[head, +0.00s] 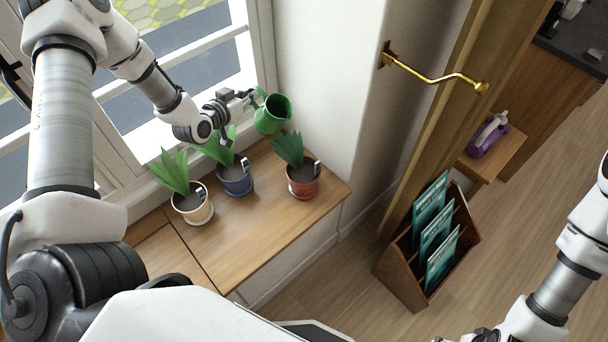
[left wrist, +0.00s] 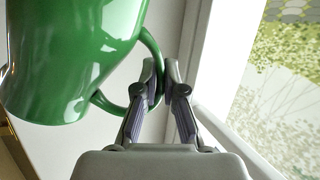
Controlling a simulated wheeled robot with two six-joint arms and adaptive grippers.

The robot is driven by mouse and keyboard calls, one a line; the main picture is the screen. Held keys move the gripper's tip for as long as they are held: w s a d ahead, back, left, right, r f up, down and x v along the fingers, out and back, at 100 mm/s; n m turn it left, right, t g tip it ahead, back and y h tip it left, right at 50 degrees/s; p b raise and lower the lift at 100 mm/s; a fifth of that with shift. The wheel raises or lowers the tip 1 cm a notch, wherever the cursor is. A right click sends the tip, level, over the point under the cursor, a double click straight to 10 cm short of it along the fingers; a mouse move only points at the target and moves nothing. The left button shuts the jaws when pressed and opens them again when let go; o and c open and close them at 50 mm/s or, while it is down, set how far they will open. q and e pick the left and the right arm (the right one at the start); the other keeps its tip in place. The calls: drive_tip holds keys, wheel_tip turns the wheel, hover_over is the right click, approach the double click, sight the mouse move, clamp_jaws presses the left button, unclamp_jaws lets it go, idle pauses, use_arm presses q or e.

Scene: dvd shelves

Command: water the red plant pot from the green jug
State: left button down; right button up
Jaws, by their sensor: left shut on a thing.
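The green jug (head: 271,116) is held in the air above the shelf, up and to the left of the red plant pot (head: 302,183) in the head view. My left gripper (head: 252,97) is shut on the jug's handle. In the left wrist view, the fingers (left wrist: 166,88) close around the handle, and the jug body (left wrist: 70,60) fills the upper left. The jug looks somewhat tilted, with its opening visible; I see no water. The red pot stands upright, holding a green plant (head: 289,149) and a small tag. My right gripper (head: 475,336) is only partly visible at the bottom edge.
A blue pot (head: 237,183) and a cream pot (head: 195,211), both with plants, stand left of the red pot on the wooden shelf (head: 270,227). The window is behind them. A wooden DVD rack (head: 396,281) and a purple object (head: 487,139) are at right.

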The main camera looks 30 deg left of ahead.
use_arm(q)
drive_tip(key=f+n+b, duration=0.1)
drive_tip(key=a+f+n+h+b, duration=0.1)
drive_tip(key=f+b, duration=0.1)
drive_tip(key=w+f+n+h+b, duration=0.1)
drive_tip(key=n, duration=0.1)
drive_tip(key=shift+w+a+f+g, duration=0.1)
drive_tip(key=shift+a+f+g, duration=0.25)
drive_tip(key=shift+f+g, duration=0.05)
use_arm(e)
wheel_tip(320, 180, down, 5)
drive_tip(key=shift+f, duration=0.15)
use_arm(q)
drive_tip(key=shift+r, duration=0.1)
wheel_tip(320, 180, up, 6)
drive_tip(key=p, duration=0.5)
use_arm(e)
wheel_tip(320, 180, up, 5)
drive_tip(key=shift+r, duration=0.2)
idle(1.8)
